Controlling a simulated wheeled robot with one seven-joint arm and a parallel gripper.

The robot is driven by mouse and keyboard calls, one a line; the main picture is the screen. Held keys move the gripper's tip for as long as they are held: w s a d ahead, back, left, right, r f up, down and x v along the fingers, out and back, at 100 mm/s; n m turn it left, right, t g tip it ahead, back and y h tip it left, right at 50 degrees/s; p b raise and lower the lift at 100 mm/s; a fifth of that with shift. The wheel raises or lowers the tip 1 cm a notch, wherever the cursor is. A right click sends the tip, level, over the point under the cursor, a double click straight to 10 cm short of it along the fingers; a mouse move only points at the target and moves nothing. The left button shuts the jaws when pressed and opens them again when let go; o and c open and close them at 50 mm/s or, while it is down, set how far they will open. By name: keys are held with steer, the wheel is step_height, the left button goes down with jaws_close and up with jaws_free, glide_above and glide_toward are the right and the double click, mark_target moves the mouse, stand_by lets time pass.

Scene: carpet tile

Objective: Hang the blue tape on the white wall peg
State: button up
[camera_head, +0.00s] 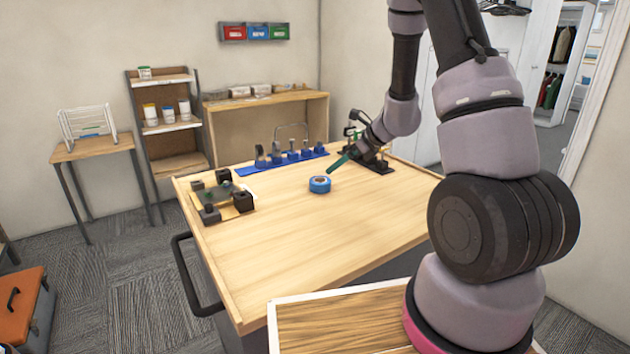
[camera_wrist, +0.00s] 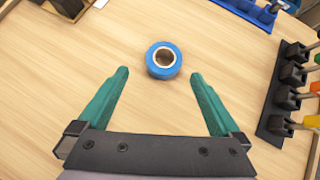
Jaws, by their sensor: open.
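The blue tape (camera_head: 320,184) is a roll lying flat on the wooden workbench (camera_head: 290,250), near its middle. In the wrist view the tape (camera_wrist: 163,60) lies just beyond the tips of my gripper (camera_wrist: 160,72), roughly centred between them. The two green fingers are spread apart with nothing between them. In the head view my gripper (camera_head: 338,162) is above the bench, to the upper right of the tape. I cannot make out a white wall peg in either view.
A blue rack (camera_head: 284,161) stands along the bench's back edge. A dark tool holder (camera_head: 378,164) sits at the right, also in the wrist view (camera_wrist: 275,122). A tray with black blocks (camera_head: 222,200) is at the left. The bench front is clear.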

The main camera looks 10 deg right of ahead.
glide_toward(320, 180)
steer(key=a+f, duration=0.2)
steer(key=shift+w+a+f, duration=0.1)
steer(key=shift+a+f, duration=0.05)
steer(key=shift+a, duration=0.15)
steer(key=x, duration=0.5)
steer(key=shift+w+a+f, duration=0.15)
steer(key=shift+a+f, duration=0.05)
steer(key=shift+f, duration=0.1)
steer(key=c, duration=1.2)
